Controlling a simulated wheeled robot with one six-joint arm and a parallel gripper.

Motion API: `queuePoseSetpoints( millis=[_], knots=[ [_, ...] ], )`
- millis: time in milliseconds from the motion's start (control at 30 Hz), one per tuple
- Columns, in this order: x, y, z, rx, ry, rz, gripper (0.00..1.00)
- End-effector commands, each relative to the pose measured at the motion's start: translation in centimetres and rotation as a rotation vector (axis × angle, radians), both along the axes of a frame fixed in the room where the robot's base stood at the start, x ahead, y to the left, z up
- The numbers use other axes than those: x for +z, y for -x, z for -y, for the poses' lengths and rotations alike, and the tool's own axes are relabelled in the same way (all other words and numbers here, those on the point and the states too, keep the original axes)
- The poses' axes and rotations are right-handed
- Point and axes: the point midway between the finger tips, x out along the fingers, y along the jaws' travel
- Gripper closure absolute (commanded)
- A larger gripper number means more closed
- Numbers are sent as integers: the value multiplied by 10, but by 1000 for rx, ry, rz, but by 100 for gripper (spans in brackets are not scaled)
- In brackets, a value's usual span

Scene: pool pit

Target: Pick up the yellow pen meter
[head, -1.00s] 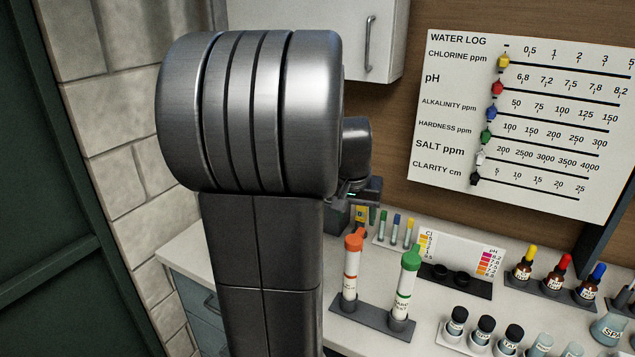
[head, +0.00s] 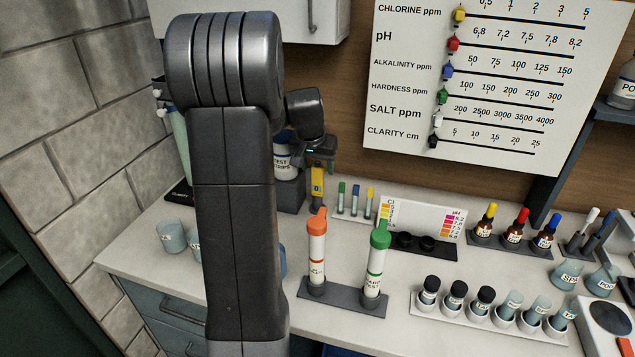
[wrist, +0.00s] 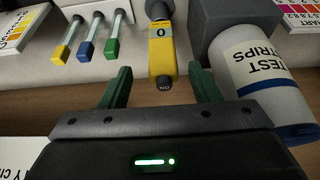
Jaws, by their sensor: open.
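The yellow pen meter (head: 317,184) stands upright at the back of the counter, just right of the test strips tub. My gripper (wrist: 160,82) is open, with one green finger on each side of the meter's near end. A gap shows between each finger and the meter. In the head view my gripper (head: 318,158) is above the meter, partly covering its top.
The test strips tub (wrist: 262,85) on its grey block is close to the right finger in the wrist view. Several capped vials (wrist: 88,38) stand to the left. Orange and green tubes (head: 316,255) stand in front. A colour chart (head: 425,215) is to the right.

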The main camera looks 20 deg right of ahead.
Motion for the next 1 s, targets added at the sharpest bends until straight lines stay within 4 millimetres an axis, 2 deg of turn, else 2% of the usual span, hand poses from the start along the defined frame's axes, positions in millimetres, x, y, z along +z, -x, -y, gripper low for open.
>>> queuePoseSetpoints(
  millis=[500,767,1000],
  knots=[
    [-44,-22,13,-1,-2,-1,44],
    [-46,-23,13,0,0,0,44],
    [-46,-23,13,0,0,0,91]
  ],
)
